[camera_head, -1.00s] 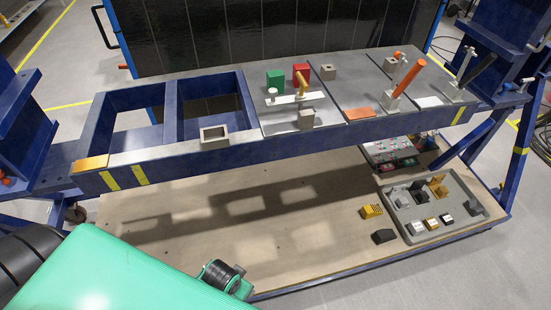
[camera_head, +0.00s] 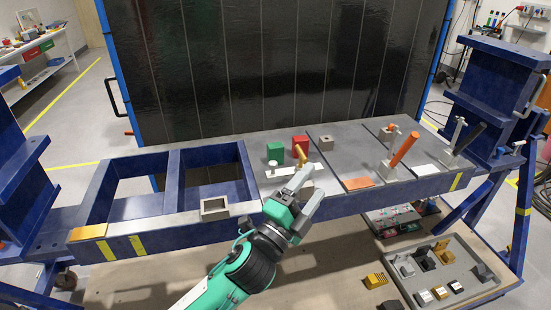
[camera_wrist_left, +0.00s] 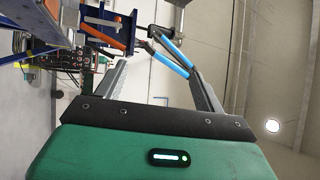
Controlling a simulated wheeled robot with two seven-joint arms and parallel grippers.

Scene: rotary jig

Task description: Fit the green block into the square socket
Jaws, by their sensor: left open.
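The green block (camera_head: 275,153) stands on the grey top plate, beside a red block (camera_head: 300,145). A grey square piece with a square opening (camera_head: 214,209) sits on the front beam, left of the plate; it looks like the square socket, and its opening appears empty. My left gripper (camera_head: 307,187) is open in front of the plate, right of and nearer than the green block, apart from it. In the left wrist view its two fingers (camera_wrist_left: 161,80) are spread with nothing between them. Neither the green block nor the socket can be made out there. My right gripper is not in view.
A yellow-orange handle (camera_head: 301,156) and a white strip (camera_head: 290,171) lie close to the blocks. A small brown block with a hole (camera_head: 326,143) and an orange lever (camera_head: 404,149) stand farther right. Openings in the blue frame lie left. A grey tray (camera_head: 443,275) holds parts below.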

